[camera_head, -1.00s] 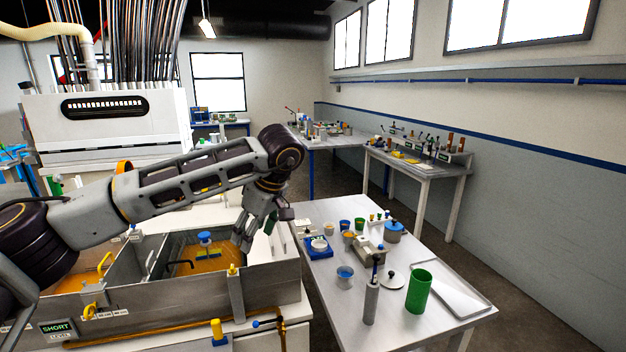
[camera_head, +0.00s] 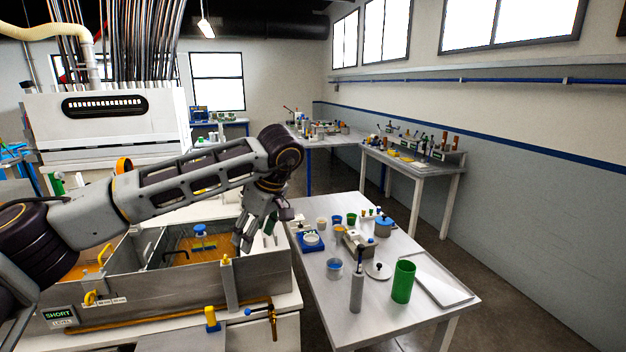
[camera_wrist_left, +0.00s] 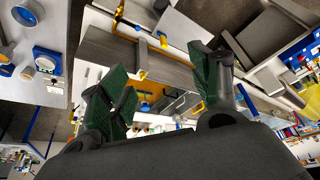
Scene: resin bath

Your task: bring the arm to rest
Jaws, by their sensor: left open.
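My left arm comes in from the left in the head view and reaches across the resin bath (camera_head: 185,285). My left gripper (camera_head: 243,238) hangs fingers down above the bath's right end, near its rim. In the left wrist view the two green-padded fingers (camera_wrist_left: 165,90) stand wide apart with nothing between them. The bath holds amber resin, and a blue-topped float (camera_head: 201,231) sits in its right compartment. My right gripper is in neither view.
A white side table (camera_head: 420,318) stands to the right with a green cup (camera_head: 403,281), a grey bottle (camera_head: 357,291), a tray (camera_head: 446,287) and several small cups. Open floor lies beyond it. A white machine (camera_head: 105,125) stands behind the bath.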

